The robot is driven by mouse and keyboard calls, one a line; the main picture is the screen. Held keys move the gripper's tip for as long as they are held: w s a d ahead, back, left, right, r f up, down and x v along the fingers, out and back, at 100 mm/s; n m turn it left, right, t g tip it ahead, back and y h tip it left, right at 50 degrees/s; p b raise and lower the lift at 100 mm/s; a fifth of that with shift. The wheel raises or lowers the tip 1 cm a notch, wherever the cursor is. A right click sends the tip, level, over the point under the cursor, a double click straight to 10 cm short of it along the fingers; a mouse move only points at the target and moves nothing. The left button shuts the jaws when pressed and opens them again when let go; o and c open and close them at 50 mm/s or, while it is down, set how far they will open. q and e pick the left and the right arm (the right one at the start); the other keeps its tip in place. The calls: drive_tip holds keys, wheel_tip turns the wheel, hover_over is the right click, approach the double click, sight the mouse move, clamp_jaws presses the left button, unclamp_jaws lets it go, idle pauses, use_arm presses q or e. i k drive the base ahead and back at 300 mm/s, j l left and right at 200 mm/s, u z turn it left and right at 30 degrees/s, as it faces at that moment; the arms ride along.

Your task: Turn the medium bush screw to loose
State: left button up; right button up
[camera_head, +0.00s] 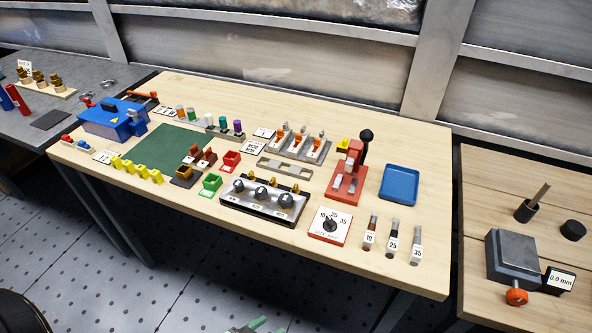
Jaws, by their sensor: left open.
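A dark block with a silver face (247,205) sits near the front edge of the light wooden table. It carries three round dark knobs in a row, with brass parts behind them. The middle knob (261,192) stands between the other two. Labels on the block's front are too small to read, so I cannot tell for sure which part is the medium bush screw, or whether it is tight or loose. My left gripper (268,328) shows only its green fingertips at the bottom edge, open, apart from the block and empty as far as I see. My right gripper is not in view.
A white dial plate (329,226) marked 10, 25, 35 and several labelled cylinders lie right of the block. A red lever press (347,180) and blue tray (399,185) stand behind. Green and red boxes are to the left. Open floor lies in front.

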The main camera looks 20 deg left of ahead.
sight(273, 183)
drive_tip(key=i+l+u, duration=0.1)
drive_tip(key=u, duration=0.35)
drive_tip(key=l+u, duration=0.4)
drive_tip(key=i, duration=0.05)
